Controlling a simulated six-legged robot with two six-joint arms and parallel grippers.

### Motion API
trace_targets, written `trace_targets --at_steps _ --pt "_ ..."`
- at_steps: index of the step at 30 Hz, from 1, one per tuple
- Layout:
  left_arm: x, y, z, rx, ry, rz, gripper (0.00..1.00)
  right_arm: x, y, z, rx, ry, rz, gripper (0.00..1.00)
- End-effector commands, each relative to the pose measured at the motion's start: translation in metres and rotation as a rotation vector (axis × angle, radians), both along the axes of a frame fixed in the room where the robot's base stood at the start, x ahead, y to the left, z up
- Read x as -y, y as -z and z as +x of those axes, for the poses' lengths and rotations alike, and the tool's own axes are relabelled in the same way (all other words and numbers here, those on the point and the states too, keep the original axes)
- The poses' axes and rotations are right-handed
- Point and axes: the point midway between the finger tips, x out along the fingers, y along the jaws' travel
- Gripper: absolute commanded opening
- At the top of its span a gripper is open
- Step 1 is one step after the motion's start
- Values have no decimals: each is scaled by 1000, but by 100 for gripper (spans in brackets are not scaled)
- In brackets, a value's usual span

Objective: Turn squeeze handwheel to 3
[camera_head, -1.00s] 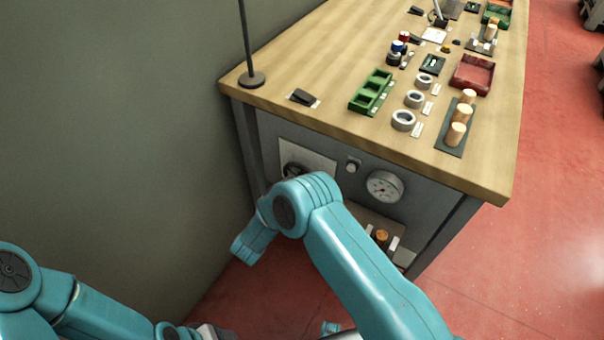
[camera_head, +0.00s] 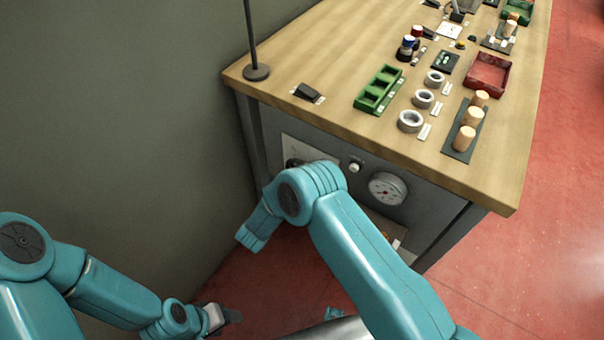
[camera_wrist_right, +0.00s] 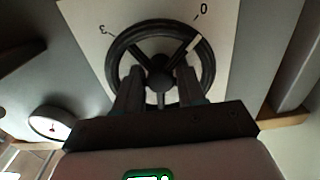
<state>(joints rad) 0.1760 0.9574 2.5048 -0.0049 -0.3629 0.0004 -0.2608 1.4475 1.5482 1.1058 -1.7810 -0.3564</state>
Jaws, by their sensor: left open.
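The squeeze handwheel (camera_wrist_right: 207,70) is a black wheel on a pale plate, seen from close up in the right wrist view. Its white mark (camera_wrist_right: 195,42) points to the printed 0 at upper right; the printed 3 (camera_wrist_right: 105,31) is at upper left. My right gripper (camera_wrist_right: 159,76) has its fingers apart, one on each side of the hub; I cannot tell whether they press on it. In the head view my right arm hides most of the wheel. My left gripper (camera_head: 230,316) is open and low at the bottom left, away from the bench.
A round gauge (camera_head: 387,188) and a small knob (camera_head: 355,166) sit on the bench front. The wooden bench top (camera_head: 330,118) holds a green tray (camera_head: 379,89), a red tray (camera_head: 488,75), rings and corks. A grey wall stands close on the left.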

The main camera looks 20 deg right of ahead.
Motion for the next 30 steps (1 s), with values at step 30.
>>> trace_targets --at_steps 30 --pt "0 34 0 0 0 0 57 3 2 2 298 2 230 0"
